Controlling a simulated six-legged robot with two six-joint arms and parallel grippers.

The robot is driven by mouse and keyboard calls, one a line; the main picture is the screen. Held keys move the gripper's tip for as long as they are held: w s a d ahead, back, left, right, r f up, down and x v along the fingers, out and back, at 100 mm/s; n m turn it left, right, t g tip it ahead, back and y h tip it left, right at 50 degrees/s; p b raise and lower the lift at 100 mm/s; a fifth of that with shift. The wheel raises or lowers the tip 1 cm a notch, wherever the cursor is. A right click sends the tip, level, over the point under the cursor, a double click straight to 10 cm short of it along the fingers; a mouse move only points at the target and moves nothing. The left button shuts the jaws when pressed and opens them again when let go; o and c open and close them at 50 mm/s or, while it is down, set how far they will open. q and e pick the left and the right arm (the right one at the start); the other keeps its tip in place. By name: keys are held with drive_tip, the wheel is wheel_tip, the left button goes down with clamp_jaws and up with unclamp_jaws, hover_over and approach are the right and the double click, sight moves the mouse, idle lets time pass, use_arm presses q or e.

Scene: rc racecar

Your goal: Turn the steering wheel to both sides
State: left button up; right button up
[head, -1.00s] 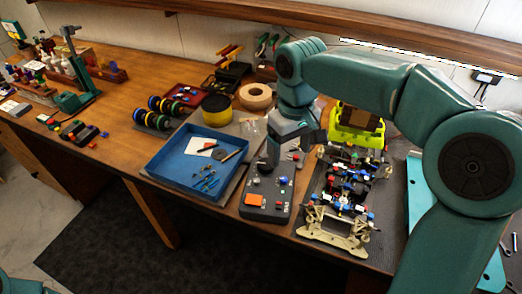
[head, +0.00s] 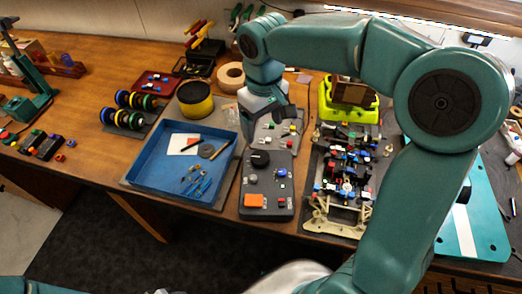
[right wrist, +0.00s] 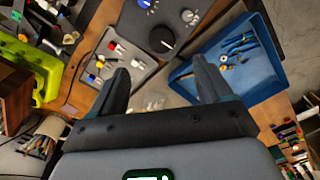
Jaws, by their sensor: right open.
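A dark grey control box (head: 266,186) lies on the workbench, with a black round knob (head: 261,158), an orange block and small coloured buttons. The knob also shows in the right wrist view (right wrist: 162,40). It may be the steering wheel; I cannot tell for sure. The RC car chassis (head: 322,212) with coloured parts lies to the right of the box. My right gripper (head: 267,113) is open and empty behind the box, apart from the knob. Its spread fingers (right wrist: 161,78) show in the right wrist view. My left gripper is not in view.
A blue tray (head: 134,172) with tools is left of the box. A grey tray of small parts (right wrist: 141,72) is near my right gripper. A lime-green carrier (head: 352,113) stands behind the chassis. My right arm spans the right side.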

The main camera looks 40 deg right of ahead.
sight(261, 157)
drive_tip(key=f, duration=0.8)
drive_tip(key=w+f, duration=0.1)
drive_tip(key=f, duration=0.4)
drive_tip(key=shift+w+a+p, duration=0.1)
drive_tip(key=shift+a+p, duration=0.1)
drive_tip(key=shift+p, duration=0.1)
drive_tip(key=shift+w+d+f, duration=0.1)
drive_tip(key=shift+s+r, duration=0.25)
drive_tip(key=shift+s, duration=0.2)
drive_tip(key=c, duration=0.3)
drive_tip(key=shift+w+f, duration=0.1)
drive_tip(key=shift+w, duration=0.2)
drive_tip(key=c, duration=0.7)
drive_tip(key=shift+s, duration=0.15)
drive_tip(key=shift+c, duration=0.2)
